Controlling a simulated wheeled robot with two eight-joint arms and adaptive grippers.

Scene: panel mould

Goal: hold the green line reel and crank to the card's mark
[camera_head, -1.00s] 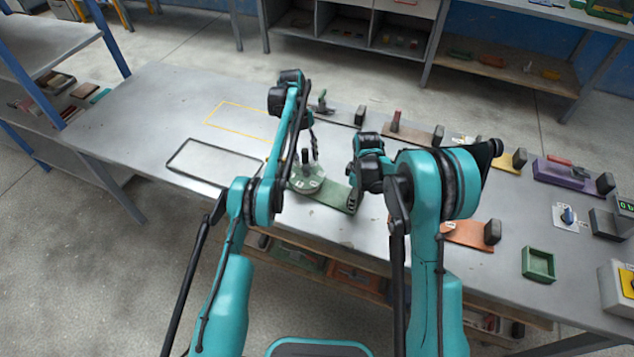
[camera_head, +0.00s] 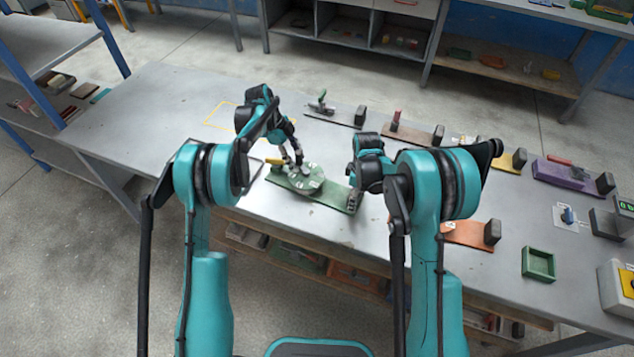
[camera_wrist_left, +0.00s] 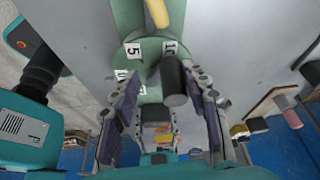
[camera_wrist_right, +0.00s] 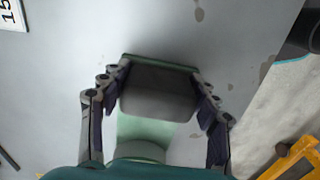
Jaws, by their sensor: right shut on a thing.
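The green line reel (camera_head: 310,183) lies on the bench: a round disc with white number tags on a long green base (camera_head: 335,197). In the left wrist view the tags include a 5 (camera_wrist_left: 134,49), and a yellow pointer (camera_wrist_left: 158,12) lies beyond the disc. My left gripper (camera_head: 294,158) is over the disc; its fingers stand apart on either side of the dark crank knob (camera_wrist_left: 174,82), with no clear grip. My right gripper (camera_head: 354,198) is shut on the dark end block (camera_wrist_right: 158,92) of the base. A white card (camera_wrist_right: 10,13) shows 15 in the right wrist view.
Other coloured bases, an orange one (camera_head: 468,234) and a purple one (camera_head: 562,175), stand right. A green tray (camera_head: 538,264) sits near the front edge.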

